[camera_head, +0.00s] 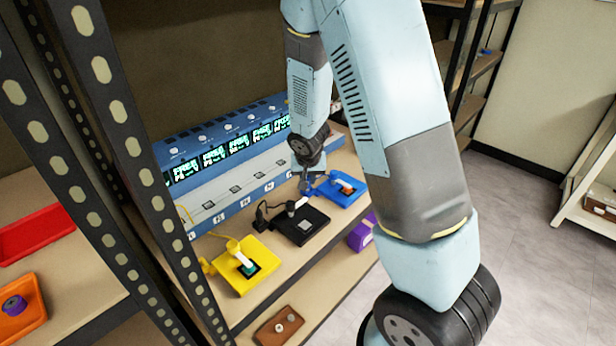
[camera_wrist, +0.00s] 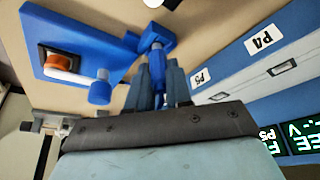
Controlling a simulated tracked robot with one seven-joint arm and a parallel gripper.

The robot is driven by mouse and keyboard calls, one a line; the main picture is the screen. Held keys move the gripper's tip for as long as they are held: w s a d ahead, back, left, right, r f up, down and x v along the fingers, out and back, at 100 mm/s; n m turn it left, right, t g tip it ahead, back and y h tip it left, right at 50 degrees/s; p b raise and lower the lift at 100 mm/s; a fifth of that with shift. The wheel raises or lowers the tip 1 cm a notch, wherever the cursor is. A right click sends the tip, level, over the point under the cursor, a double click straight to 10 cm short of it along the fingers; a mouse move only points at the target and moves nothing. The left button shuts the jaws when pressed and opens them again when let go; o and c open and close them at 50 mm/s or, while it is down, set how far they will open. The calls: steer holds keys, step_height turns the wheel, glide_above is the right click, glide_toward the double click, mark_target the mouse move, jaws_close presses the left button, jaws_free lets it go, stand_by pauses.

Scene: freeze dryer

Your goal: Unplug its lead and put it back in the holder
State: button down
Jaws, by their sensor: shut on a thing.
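My gripper (camera_wrist: 158,78) is shut on a slim blue plug-like piece (camera_wrist: 158,95), which I take to be the blue lead's end. Right beside it is a blue fork-shaped holder (camera_wrist: 153,38), joined to the edge of the blue tray (camera_wrist: 75,18). I cannot tell whether the piece rests in the holder or is only close to it. The tray also shows in the head view (camera_head: 327,195), at the shelf's right end, with my gripper (camera_head: 305,184) at its left edge. A white-and-orange item (camera_wrist: 62,62) sits on the tray. The lead's cable is mostly hidden.
A blue-grey unit (camera_head: 235,180) with lit screens and labelled sockets stands behind. A black tray (camera_head: 300,225) and a yellow tray (camera_head: 235,275) lie to the left on the shelf. A perforated shelf post (camera_head: 130,150) rises at left. A purple block (camera_head: 362,233) lies below.

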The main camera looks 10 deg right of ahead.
steer(key=shift+f, duration=0.5)
steer(key=c, duration=1)
jaws_free()
steer(key=shift+o, duration=0.2)
steer(key=s+d+r, duration=0.2)
steer(key=s+r, duration=0.3)
steer(key=r, duration=0.4)
steer(key=s+d+r, duration=0.2)
steer(key=s+r, duration=0.2)
steer(key=r, duration=0.4)
steer(key=s+d+r, duration=0.2)
steer(key=s+r, duration=0.3)
steer(key=r, duration=0.4)
steer(key=s+r+n, duration=0.1)
steer(key=s+r, duration=0.3)
steer(key=s, duration=0.3)
steer(key=s+d+r+n+t, duration=0.1)
steer(key=s+r, duration=0.2)
steer(key=s, duration=0.3)
steer(key=shift+s+r+y, duration=0.35)
steer(key=shift+s+y, duration=0.05)
